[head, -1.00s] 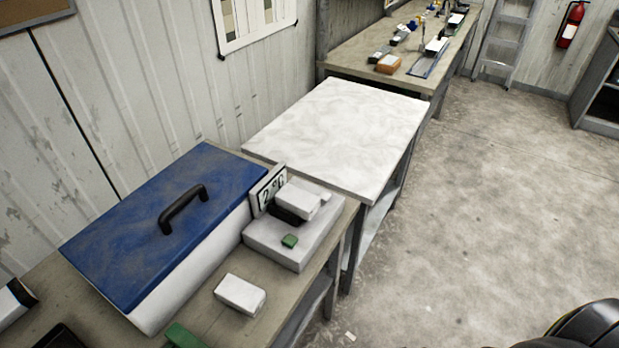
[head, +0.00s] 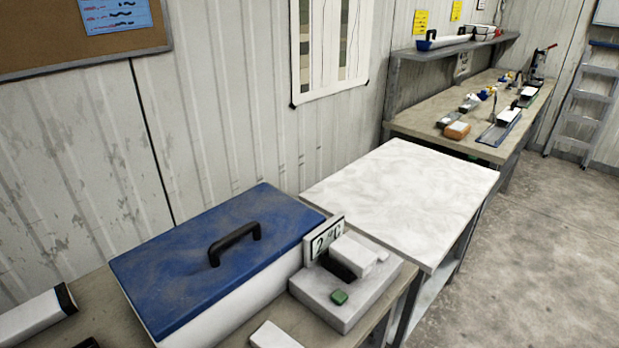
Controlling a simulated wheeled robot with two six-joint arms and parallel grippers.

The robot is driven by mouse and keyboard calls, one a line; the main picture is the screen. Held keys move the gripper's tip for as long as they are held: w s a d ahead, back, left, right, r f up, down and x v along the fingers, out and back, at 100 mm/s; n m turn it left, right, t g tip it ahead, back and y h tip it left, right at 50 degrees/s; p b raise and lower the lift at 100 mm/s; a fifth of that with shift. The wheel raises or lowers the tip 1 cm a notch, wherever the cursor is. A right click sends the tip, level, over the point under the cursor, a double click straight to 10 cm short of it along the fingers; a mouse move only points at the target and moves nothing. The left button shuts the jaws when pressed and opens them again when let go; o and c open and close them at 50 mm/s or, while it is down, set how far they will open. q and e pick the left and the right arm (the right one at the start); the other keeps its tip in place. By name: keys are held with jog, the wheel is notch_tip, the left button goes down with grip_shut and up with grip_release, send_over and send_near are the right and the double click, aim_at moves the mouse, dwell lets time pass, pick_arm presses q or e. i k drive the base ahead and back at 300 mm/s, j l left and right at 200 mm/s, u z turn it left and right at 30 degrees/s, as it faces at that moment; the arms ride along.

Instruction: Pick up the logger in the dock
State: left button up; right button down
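A pale grey block (head: 345,319), which looks like the dock, sits on the near bench beside a blue-lidded box. A white box-shaped piece (head: 356,252) with a black part (head: 336,268) at its near left side rests on top; it may be the logger, but I cannot tell for sure. A small green block (head: 339,297) lies on the front of the grey block. A small sign (head: 323,240) reading "2 °C" stands at its left. Neither of my grippers is in view.
The box with a blue lid (head: 175,285) and black handle (head: 234,243) stands left of the dock. A white block (head: 273,336) is cut off at the bottom edge. A bare white-topped table (head: 405,195) stands behind. A cluttered bench (head: 425,125) and ladder (head: 587,105) are farther back.

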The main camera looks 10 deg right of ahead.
aim_at(359, 260)
jog(key=i+l+u, duration=0.1)
jog(key=l+u, duration=0.6)
jog(key=i+l+u, duration=0.1)
jog(key=l+u, duration=0.3)
